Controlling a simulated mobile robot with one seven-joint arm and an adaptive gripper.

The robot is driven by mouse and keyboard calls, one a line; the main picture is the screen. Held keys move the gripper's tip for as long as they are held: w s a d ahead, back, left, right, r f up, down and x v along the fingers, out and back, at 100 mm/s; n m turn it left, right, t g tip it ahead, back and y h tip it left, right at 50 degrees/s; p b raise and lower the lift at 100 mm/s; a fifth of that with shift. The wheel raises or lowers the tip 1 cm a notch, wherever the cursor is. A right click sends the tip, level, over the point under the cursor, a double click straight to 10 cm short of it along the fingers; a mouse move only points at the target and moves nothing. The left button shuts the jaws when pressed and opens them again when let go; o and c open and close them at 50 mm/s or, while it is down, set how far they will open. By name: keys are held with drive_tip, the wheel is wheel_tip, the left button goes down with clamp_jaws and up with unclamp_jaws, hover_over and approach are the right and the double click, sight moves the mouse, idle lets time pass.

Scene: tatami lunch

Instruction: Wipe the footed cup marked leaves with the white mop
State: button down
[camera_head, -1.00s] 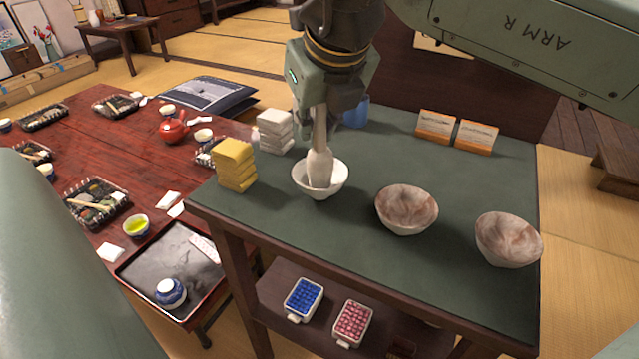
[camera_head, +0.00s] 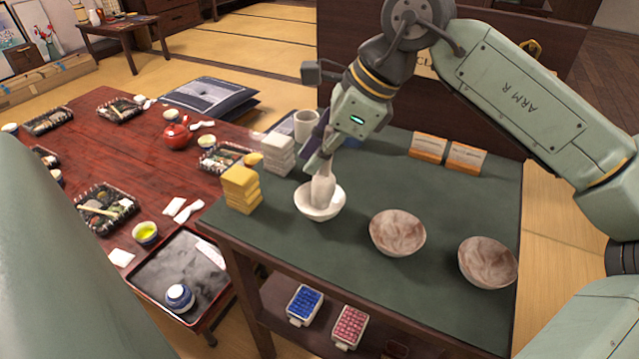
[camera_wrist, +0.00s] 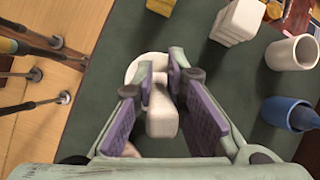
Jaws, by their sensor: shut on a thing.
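My gripper (camera_head: 325,158) is shut on the white mop (camera_head: 322,190), and it also shows in the wrist view (camera_wrist: 161,78). The mop's pale, thick head points down into a white bowl-shaped cup (camera_head: 334,211) on the green tabletop. The cup is partly hidden by the mop, and its rim shows beyond my fingers in the wrist view (camera_wrist: 133,70). I cannot see leaf marks or a foot on it. Whether the mop touches the inside is unclear. Two brown-smeared bowls stand to the right, a middle one (camera_head: 397,233) and a far right one (camera_head: 488,263).
A yellow stack (camera_head: 241,190) and a white stack (camera_head: 278,153) stand left of the cup. A white mug (camera_head: 306,124) and a blue vessel (camera_wrist: 290,114) are behind. Two orange-and-white cards (camera_head: 428,147) stand at the back.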

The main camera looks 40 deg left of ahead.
drive_tip(key=shift+w+n+g+h+p, duration=0.1)
drive_tip(key=shift+n+g+h+p, duration=0.25)
drive_tip(key=shift+n, duration=0.75)
drive_tip(key=shift+f, duration=0.1)
